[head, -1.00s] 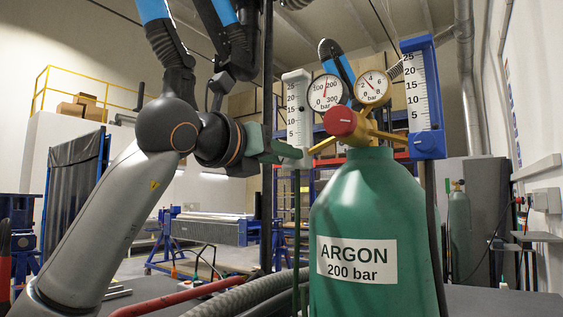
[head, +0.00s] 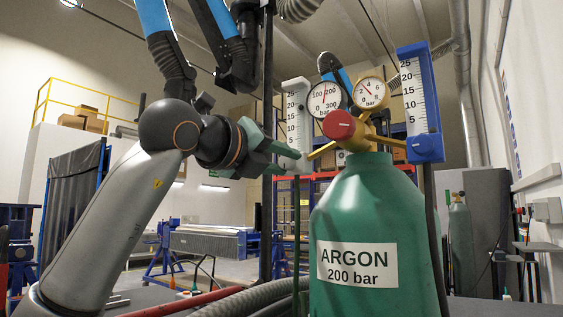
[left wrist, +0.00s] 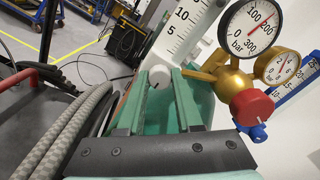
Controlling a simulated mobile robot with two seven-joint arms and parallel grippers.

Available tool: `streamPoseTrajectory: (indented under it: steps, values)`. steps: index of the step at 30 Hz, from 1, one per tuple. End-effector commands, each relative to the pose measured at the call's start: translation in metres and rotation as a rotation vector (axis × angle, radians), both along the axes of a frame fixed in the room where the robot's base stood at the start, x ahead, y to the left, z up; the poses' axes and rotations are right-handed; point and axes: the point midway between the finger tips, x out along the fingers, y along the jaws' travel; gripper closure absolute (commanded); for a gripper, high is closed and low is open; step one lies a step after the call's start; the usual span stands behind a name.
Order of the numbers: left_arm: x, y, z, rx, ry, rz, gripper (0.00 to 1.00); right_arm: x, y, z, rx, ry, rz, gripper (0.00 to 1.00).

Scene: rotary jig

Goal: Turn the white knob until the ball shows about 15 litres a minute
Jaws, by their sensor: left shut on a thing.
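The white flowmeter (head: 297,110) has a scale up to 25 and stands left of the gauges; its scale also shows in the left wrist view (left wrist: 184,30). The ball is too small to make out, so I cannot read the flow. The white knob (left wrist: 159,76) is at the flowmeter's lower end. My left gripper (head: 287,158) comes in from the left, its green fingers shut on the knob, one on each side in the left wrist view (left wrist: 160,85). The fingers partly hide the knob. My right gripper is not in view.
The green argon bottle (head: 350,222) stands just right of the gripper. It carries a red knob (head: 339,125), two round gauges (head: 325,98) and a blue-framed flowmeter (head: 415,95). A dark upright post (head: 267,200) is close by. Grey hoses (left wrist: 75,130) run beside the gripper.

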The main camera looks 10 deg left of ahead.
Motion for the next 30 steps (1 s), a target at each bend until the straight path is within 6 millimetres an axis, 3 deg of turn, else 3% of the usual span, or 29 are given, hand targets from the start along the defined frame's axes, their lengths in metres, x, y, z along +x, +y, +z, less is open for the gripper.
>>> streamPoseTrajectory:
  steps: [9,10,17,26,30]
  values:
    - [0.0,-0.001,-0.002,0.002,0.005,-0.002,1.0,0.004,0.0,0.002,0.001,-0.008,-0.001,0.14]
    - [0.0,-0.001,-0.002,0.002,0.005,-0.002,0.63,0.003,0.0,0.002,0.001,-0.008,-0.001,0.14]
    - [0.0,-0.001,-0.001,0.002,0.002,-0.001,0.37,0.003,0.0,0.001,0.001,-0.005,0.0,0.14]
    - [-0.002,0.001,0.0,0.001,0.0,-0.001,0.36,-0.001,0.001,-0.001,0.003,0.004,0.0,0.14]
    - [-0.013,0.006,-0.001,0.001,-0.002,0.0,0.36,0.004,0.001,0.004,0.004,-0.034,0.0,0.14]
